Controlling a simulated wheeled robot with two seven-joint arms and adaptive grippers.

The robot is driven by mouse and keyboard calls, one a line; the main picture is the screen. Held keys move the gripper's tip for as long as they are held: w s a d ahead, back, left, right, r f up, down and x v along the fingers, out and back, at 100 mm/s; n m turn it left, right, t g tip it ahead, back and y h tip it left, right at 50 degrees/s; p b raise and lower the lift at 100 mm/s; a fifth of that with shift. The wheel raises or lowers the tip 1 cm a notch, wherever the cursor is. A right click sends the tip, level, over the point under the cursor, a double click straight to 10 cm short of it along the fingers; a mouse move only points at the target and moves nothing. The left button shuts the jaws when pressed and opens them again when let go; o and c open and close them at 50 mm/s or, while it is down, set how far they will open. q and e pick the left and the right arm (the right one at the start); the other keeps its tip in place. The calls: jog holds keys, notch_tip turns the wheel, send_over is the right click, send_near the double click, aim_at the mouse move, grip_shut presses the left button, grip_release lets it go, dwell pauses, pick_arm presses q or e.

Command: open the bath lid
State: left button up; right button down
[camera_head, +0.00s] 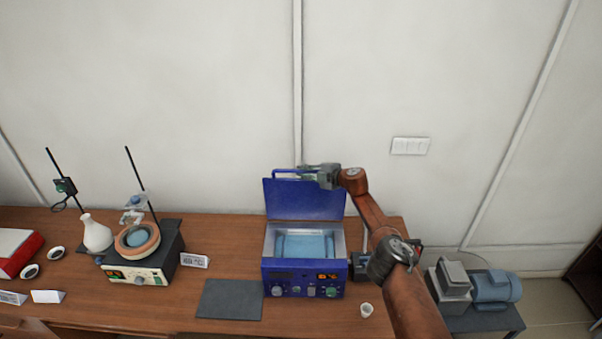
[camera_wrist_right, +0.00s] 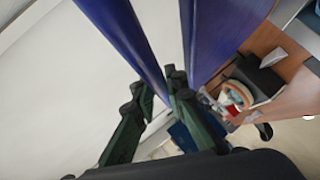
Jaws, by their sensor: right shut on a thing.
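The blue water bath (camera_head: 305,277) stands on the wooden table, with light blue water in its metal basin. Its blue lid (camera_head: 303,200) is raised and stands nearly upright at the back of the bath. My right gripper (camera_head: 312,172) is at the lid's top edge, shut on the lid's handle bar (camera_head: 290,171). In the right wrist view the gripper's green fingers (camera_wrist_right: 160,95) close around a blue bar (camera_wrist_right: 128,42), and the blue lid panel (camera_wrist_right: 215,35) shows beside it. My left gripper is not in view.
A dark grey mat (camera_head: 230,299) lies left of the bath, and a small white cup (camera_head: 366,309) stands to its right. A hot plate (camera_head: 145,262) with a bowl and stand is further left, beside a white flask (camera_head: 96,234). A pump (camera_head: 492,287) stands at right. The wall is close behind the lid.

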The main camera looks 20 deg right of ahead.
jog(key=shift+a, duration=0.15)
jog(key=c, duration=1.9)
grip_release()
jog(key=shift+c, duration=0.2)
